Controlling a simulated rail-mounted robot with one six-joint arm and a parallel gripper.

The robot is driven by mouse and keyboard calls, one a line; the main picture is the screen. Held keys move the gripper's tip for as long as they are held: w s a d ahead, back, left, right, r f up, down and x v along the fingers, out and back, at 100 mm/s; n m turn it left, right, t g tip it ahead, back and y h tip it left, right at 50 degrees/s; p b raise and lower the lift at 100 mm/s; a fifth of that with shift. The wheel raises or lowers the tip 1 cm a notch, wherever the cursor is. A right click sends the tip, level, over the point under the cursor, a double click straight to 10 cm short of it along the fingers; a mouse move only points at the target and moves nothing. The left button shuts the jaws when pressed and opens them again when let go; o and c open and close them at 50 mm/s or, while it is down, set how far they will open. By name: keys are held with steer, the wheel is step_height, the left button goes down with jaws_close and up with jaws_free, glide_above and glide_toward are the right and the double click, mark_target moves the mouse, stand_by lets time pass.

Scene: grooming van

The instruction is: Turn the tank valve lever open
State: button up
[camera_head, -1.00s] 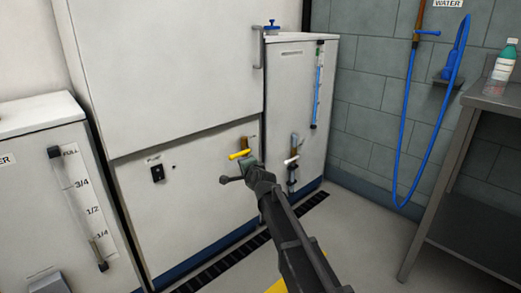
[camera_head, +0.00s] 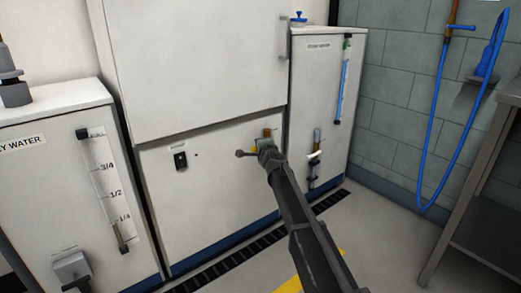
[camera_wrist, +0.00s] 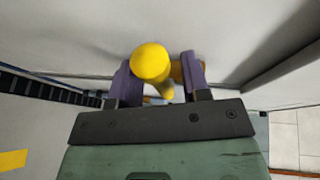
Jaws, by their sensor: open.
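The yellow valve lever (camera_wrist: 150,62) points toward the camera in the wrist view, between the two purple fingers of my gripper (camera_wrist: 158,84). The fingers are open on either side of it; I cannot tell whether either touches it. In the head view my gripper (camera_head: 260,146) is at the low front panel of the middle cabinet, and its end hides the yellow lever. A brass valve body (camera_head: 267,133) shows just above it. A second valve with a white lever (camera_head: 314,155) is on the right tank (camera_head: 318,85), apart from my gripper.
The left tank (camera_head: 45,180) has a level gauge (camera_head: 104,190) and a grey fitting (camera_head: 73,270) low on its front. A blue hose (camera_head: 434,170) hangs on the block wall. A metal table (camera_head: 480,150) stands at right. A floor grate (camera_head: 240,255) runs before the cabinets.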

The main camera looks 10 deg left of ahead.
steer(key=shift+c, duration=0.2)
jaws_close()
steer(key=shift+r, duration=0.15)
step_height(320, 180, up, 2)
steer(key=m+g+p, duration=0.1)
steer(key=m+p, duration=0.1)
steer(key=p, duration=0.2)
steer(key=shift+w+d+r+m+g, duration=0.1)
steer(key=shift+m+g, duration=0.2)
steer(key=shift+g, duration=0.1)
steer(key=p, duration=0.1)
steer(key=r+m+p, duration=0.1)
steer(key=m+g+y+p, duration=0.1)
steer(key=shift+w+d+r, duration=0.15)
steer(key=shift+w+d, duration=0.1)
steer(key=shift+d, duration=0.05)
steer(key=shift+w+d+r+m+g+y+p, duration=0.15)
steer(key=shift+m+g+y+p, duration=0.05)
steer(key=shift+m+g+p, duration=0.2)
steer(key=shift+w+d+r+m+g+y+p, duration=0.1)
steer(key=shift+r+m+g+y+p, duration=0.15)
steer(key=shift+m, duration=0.25)
steer(key=shift+f, duration=0.1)
